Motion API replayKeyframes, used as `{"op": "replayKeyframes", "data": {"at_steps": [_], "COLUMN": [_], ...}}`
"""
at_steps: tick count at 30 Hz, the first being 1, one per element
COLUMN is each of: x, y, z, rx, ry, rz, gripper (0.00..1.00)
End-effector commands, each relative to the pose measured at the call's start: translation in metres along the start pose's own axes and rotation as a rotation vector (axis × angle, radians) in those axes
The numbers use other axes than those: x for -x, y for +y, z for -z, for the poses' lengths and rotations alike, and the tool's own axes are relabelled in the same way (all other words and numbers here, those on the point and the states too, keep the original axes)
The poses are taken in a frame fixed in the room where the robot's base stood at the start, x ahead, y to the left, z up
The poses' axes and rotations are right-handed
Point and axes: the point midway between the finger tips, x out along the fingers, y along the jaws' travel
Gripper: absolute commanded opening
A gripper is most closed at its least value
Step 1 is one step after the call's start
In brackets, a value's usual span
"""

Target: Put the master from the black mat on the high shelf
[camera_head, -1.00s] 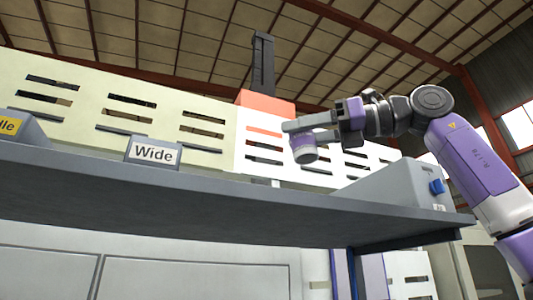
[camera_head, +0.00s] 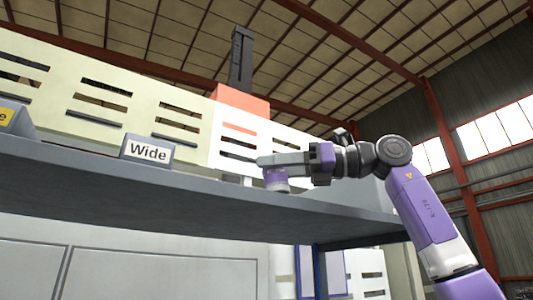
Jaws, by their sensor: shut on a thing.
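My gripper (camera_head: 268,162) is shut on the master (camera_head: 276,180), a short cylinder with a purple band and a pale lower part. The master hangs below the fingers, close to upright, at the front edge of the high shelf (camera_head: 140,197). From this low view I cannot tell whether its bottom touches the shelf or is just above it. My arm reaches in from the right. The shelf's top surface is mostly hidden. The black mat is not in view.
A grey block labelled "Wide" (camera_head: 147,149) stands on the shelf left of the master. Another block with a yellow label (camera_head: 12,122) is at the far left. A slotted pale panel (camera_head: 95,80) rises behind. The shelf front between the "Wide" block and the master looks clear.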

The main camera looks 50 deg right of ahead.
Motion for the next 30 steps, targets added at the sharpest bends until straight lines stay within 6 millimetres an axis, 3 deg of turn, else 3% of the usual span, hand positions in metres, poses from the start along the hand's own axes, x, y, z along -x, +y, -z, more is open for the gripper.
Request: {"op": "replayKeyframes", "data": {"at_steps": [30], "x": [0.003], "y": [-0.005], "z": [0.013], "rx": [0.0], "ry": [-0.002], "rz": [0.003], "gripper": [0.0]}}
